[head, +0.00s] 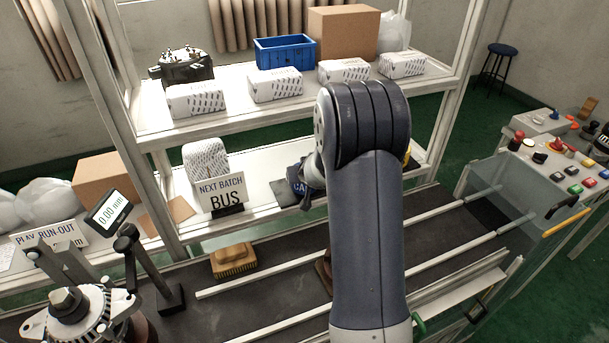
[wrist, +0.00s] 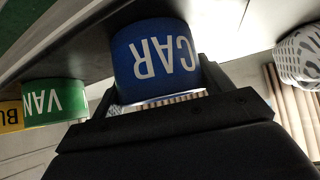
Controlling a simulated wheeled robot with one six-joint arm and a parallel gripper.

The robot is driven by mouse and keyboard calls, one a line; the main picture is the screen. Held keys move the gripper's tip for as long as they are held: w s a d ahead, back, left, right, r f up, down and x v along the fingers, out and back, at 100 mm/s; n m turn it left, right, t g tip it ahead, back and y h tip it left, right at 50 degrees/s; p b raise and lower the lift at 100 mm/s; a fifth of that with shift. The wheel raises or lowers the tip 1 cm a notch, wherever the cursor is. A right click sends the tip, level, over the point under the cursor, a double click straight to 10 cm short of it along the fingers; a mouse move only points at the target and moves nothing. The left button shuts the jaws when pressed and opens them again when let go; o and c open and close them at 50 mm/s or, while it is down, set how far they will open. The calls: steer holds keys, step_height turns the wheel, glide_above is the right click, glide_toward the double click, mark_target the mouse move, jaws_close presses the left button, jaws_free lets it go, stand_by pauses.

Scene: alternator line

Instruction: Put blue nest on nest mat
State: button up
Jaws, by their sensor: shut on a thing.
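The blue nest (wrist: 150,60), a round blue piece lettered CAR, sits between the two fingers of my gripper (wrist: 158,88) in the wrist view. My gripper is shut on it. In the head view part of the blue nest (head: 296,187) shows on the lower shelf area, left of my arm, which hides the rest. A green nest (wrist: 52,102) lettered VAN and a yellow nest (wrist: 10,116) stand beside it in the wrist view. I cannot tell for sure which surface is the nest mat; a dark square patch (head: 487,213) lies at the right of the bench.
A NEXT BATCH BUS sign (head: 220,194) stands on the lower shelf (head: 262,212). A brush (head: 233,260) lies on the bench, beside light rails (head: 262,277). An alternator (head: 85,312) and gauge (head: 109,212) are at left. A blue crate (head: 285,53) is above.

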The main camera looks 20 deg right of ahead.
steer(key=o, duration=1.2)
steer(key=shift+r, duration=0.1)
steer(key=shift+s+r+p, duration=0.1)
steer(key=shift+r+p, duration=0.15)
steer(key=shift+p, duration=0.15)
steer(key=shift+p+v, duration=1.8)
steer(key=shift+v, duration=4.05)
steer(key=shift+f, duration=0.15)
